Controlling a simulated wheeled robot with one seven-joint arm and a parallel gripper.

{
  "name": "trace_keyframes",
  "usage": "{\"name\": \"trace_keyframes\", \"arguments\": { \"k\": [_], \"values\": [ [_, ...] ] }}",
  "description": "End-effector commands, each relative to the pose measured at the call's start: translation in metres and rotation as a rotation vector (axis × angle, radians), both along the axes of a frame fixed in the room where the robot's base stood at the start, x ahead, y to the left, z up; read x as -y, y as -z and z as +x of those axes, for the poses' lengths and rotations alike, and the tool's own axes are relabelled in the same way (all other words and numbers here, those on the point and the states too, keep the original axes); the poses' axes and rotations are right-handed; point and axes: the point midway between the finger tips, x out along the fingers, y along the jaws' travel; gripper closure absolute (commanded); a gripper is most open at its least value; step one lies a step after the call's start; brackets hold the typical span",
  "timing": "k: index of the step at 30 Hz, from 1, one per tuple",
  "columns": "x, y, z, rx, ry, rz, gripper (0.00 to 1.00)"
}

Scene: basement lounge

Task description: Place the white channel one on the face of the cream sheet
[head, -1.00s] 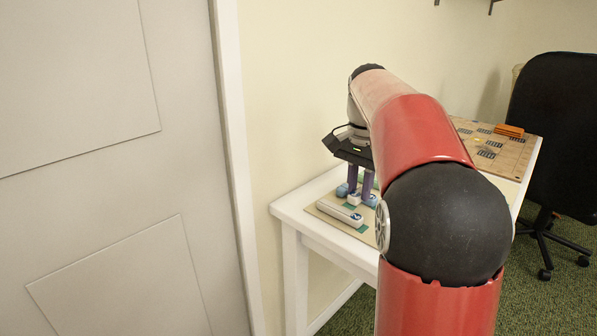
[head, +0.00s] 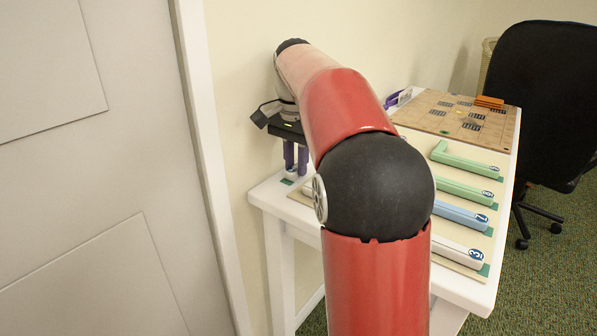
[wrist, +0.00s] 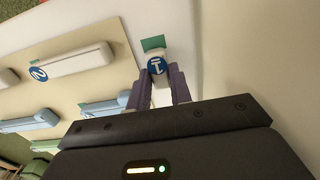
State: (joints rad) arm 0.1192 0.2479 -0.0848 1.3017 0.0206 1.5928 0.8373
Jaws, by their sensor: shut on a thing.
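My gripper (wrist: 158,88) is shut on the white channel one (wrist: 157,66), a white piece with a blue round label marked 1, between two purple fingers. A green patch (wrist: 152,43) shows beyond its labelled end. In the head view my gripper (head: 296,170) is low over the left end of the white table; the arm hides much of it. The cream sheet (wrist: 88,98) lies left of my gripper in the wrist view, with labelled channels on it. It also shows in the head view (head: 462,229). I cannot tell whether the held channel touches the table.
On the sheet lie a white channel (head: 455,250), a blue channel marked 7 (head: 458,213) and green channels (head: 465,163). A brown board (head: 440,112) with an orange block (head: 489,102) is farther back. The wall is close by my gripper; a black chair (head: 545,100) stands right.

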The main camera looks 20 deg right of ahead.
Motion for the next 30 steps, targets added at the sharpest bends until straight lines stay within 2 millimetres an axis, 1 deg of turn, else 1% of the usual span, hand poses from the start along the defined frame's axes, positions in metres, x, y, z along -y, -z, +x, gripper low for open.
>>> {"name": "trace_keyframes", "arguments": {
  "k": [1,6,11,12,17,26,29,30],
  "values": [
    [-0.001,0.005,0.0,0.001,0.0,0.0,1.0],
    [-0.001,0.002,0.0,0.001,0.0,-0.001,1.0],
    [-0.001,0.005,0.0,0.0,0.0,0.0,1.0],
    [-0.001,0.005,0.0,0.0,0.0,0.0,0.78],
    [-0.001,0.005,0.0,0.0,0.0,0.0,0.57],
    [-0.001,0.003,0.0,0.001,0.001,-0.001,0.57],
    [-0.001,-0.006,0.0,0.003,0.001,-0.001,0.57],
    [-0.001,-0.011,0.0,0.001,0.001,0.0,0.57]
  ]
}}
